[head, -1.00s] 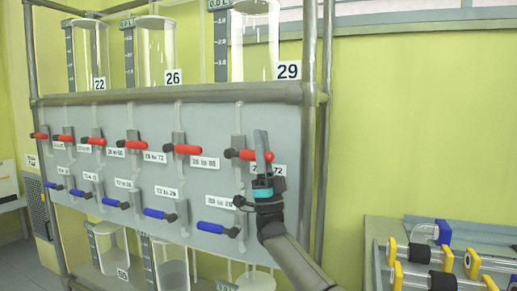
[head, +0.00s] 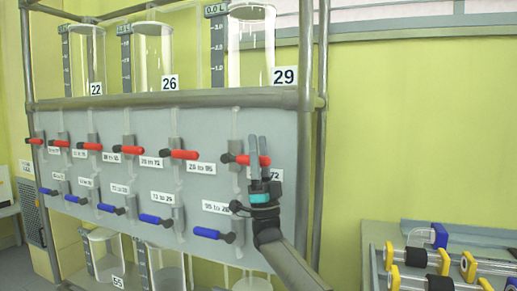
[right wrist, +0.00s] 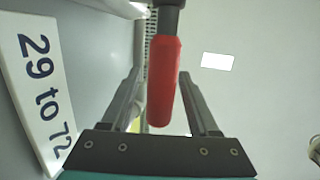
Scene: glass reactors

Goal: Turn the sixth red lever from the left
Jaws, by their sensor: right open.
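Red levers line the upper row of the grey panel (head: 150,190) in the head view. The sixth from the left (head: 242,159) is at the panel's right end, under the cylinder marked 29, with its red handle lying roughly level. My right gripper (head: 258,140) is at this handle, fingers pointing up, open. In the right wrist view the red handle (right wrist: 163,85) lies between the two spread fingers, with gaps on both sides. A "29 to 72" label (right wrist: 40,90) is beside it. The gripper hides part of the lever in the head view. My left gripper is not in view.
The fifth red lever (head: 184,154) is to the left. A row of blue levers (head: 206,232) runs below. A metal frame post (head: 305,180) stands just right of my gripper. Glass cylinders (head: 250,50) stand above. A bench with rollers (head: 430,258) is at the lower right.

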